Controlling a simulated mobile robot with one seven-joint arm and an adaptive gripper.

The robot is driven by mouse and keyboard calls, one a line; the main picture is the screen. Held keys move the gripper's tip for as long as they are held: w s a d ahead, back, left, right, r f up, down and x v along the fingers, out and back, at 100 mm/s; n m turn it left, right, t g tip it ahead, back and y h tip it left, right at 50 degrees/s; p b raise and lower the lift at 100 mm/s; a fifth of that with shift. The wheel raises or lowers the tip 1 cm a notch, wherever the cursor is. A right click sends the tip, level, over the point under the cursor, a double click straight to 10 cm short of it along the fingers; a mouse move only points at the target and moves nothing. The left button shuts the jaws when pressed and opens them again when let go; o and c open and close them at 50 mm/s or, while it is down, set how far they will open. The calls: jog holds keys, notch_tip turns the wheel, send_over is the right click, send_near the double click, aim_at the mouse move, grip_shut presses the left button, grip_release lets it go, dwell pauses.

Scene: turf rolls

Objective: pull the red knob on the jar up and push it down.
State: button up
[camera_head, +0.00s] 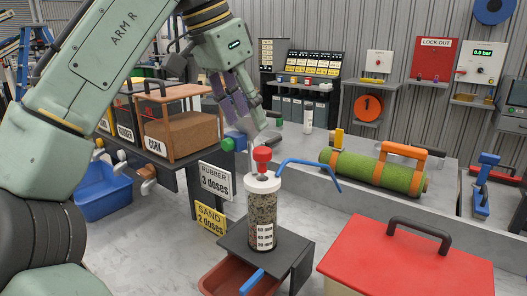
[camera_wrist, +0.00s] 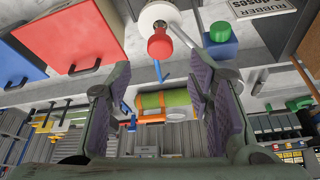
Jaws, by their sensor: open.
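The jar (camera_head: 262,215) is a clear upright cylinder filled with speckled granules, with a white lid and a white label. It stands on a dark stand. The red knob (camera_head: 262,156) sits above the lid on top of the jar. In the wrist view the red knob (camera_wrist: 160,45) and white lid (camera_wrist: 158,15) show at the top, beyond the fingertips. My gripper (camera_head: 243,103) is open and empty, above and left of the knob, apart from it. Its two purple-padded fingers also frame the wrist view (camera_wrist: 155,85).
A blue bent handle (camera_head: 310,165) reaches right from the jar's lid. A red-lidded box (camera_head: 405,265) stands at front right. A reddish tray (camera_head: 225,280) is under the stand. A green turf roll (camera_head: 375,172) lies on the bench behind. Signs and bins stand left.

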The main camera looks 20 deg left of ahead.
aim_at(261, 150)
jog(key=x, duration=0.9)
jog(key=shift+d+f, duration=0.1)
jog(key=shift+f, duration=0.1)
jog(key=shift+w, duration=0.1)
grip_shut()
dwell(0.4)
